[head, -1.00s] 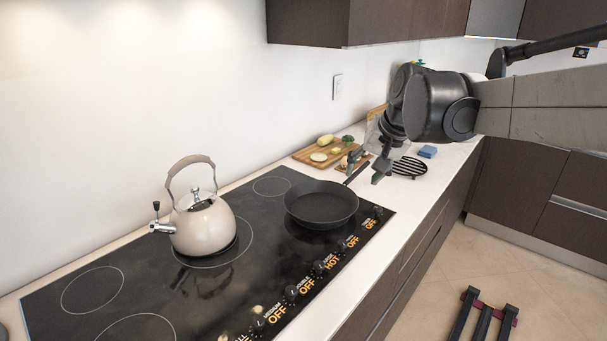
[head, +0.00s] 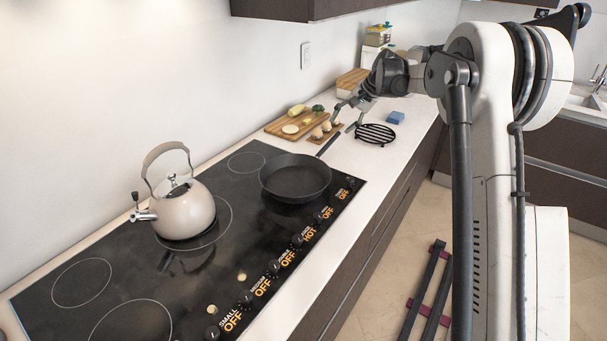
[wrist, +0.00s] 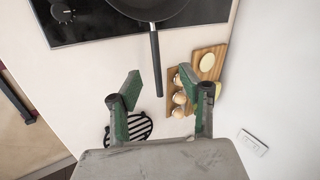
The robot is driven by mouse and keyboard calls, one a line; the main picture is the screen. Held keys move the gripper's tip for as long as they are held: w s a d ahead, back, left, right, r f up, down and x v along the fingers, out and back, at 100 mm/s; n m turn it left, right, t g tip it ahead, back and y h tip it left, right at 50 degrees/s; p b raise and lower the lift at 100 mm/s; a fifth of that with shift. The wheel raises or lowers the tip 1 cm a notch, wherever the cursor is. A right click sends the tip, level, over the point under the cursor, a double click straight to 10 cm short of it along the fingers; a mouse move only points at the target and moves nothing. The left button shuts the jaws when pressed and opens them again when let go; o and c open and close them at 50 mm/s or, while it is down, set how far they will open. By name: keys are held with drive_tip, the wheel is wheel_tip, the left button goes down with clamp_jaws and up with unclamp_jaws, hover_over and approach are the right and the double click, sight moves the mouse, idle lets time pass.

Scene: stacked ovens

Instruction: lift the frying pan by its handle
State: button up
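The black frying pan (head: 296,176) sits on the cooktop at its far right burner, and its handle (head: 328,145) points away over the white counter. In the wrist view the pan (wrist: 150,6) is at the top edge, partly cut off, with its handle (wrist: 156,65) pointing down toward the gap between my fingers. My gripper (wrist: 166,88) is open and empty. The handle's end lies around the level of the fingertips in that picture; I see no contact. In the head view my gripper (head: 346,114) is near the handle's far end, partly hidden by the arm.
A beige kettle (head: 186,208) stands on the cooktop (head: 130,262). Knobs (head: 297,241) line the cooktop's front edge.

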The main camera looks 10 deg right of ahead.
sight(327, 146)
drive_tip(key=shift+m, duration=0.4)
drive_tip(key=d+p+x, duration=0.1)
drive_tip(key=x, duration=0.4)
drive_tip(key=w+d+p+x, duration=0.1)
drive_tip(key=x, duration=0.5)
drive_tip(key=w+d+x, duration=0.1)
drive_tip(key=x, duration=0.4)
drive_tip(key=shift+w+a+f+p, duration=0.2)
drive_tip(key=shift+f+p, duration=0.2)
drive_tip(key=shift+f, duration=0.2)
drive_tip(key=shift+s, duration=0.1)
clamp_jaws()
